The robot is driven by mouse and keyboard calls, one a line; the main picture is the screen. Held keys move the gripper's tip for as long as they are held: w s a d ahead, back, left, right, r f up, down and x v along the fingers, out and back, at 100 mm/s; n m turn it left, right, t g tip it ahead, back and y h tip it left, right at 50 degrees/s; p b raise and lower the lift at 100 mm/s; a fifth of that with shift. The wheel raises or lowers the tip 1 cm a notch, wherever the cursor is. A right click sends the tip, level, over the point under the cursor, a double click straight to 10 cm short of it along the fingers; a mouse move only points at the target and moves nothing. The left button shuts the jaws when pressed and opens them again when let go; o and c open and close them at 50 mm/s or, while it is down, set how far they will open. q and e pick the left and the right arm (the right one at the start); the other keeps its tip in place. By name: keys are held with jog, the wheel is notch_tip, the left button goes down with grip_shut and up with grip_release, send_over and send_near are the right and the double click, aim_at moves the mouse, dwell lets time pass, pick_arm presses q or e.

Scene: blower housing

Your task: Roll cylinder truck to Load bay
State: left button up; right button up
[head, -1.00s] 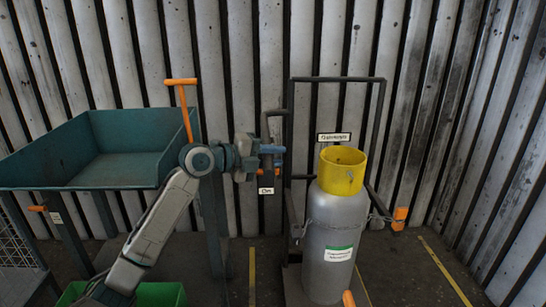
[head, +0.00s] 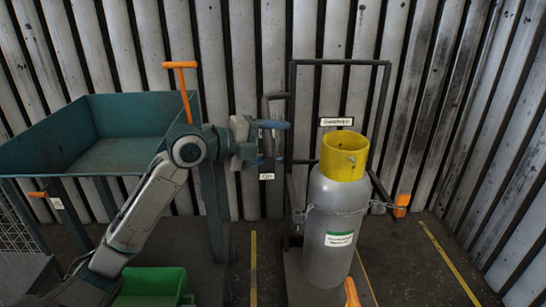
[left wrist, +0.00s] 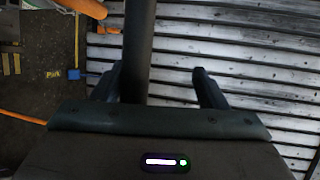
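The cylinder truck (head: 381,110) is a dark tubular frame standing by the corrugated wall. It carries a grey gas cylinder (head: 325,210) with a yellow collar, upright, with a chain across it. My left gripper (head: 283,133) is at the upright dark handle at the truck's left side. In the left wrist view, the handle bar (left wrist: 138,45) passes between my left gripper's two separated fingers (left wrist: 158,80), close to the left finger. Contact is unclear. My right gripper is out of view. No sign readable as Load bay shows.
A teal bin (head: 40,140) on legs with an orange handle (head: 184,90) stands left of the truck. A green box (head: 150,285) is on the floor at front left. Yellow floor lines (head: 253,270) run on both sides of the truck. The wall (head: 240,60) is close behind.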

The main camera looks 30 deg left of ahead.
pick_arm(q)
jog(key=shift+o, duration=1.3)
jog(key=s+d+r, duration=0.2)
jog(key=s+d, duration=0.1)
jog(key=s, duration=0.3)
jog(key=shift+s+d, duration=0.15)
jog(key=shift+d, duration=0.15)
jog(key=s, duration=0.1)
jog(key=s+d, duration=0.1)
jog(key=s+r, duration=0.1)
jog(key=shift+s+d, duration=0.1)
jog(key=shift+d, duration=0.2)
jog(key=c, duration=0.3)
jog(key=shift+s+f, duration=0.1)
jog(key=shift+f, duration=0.15)
jog(key=shift+c, duration=0.2)
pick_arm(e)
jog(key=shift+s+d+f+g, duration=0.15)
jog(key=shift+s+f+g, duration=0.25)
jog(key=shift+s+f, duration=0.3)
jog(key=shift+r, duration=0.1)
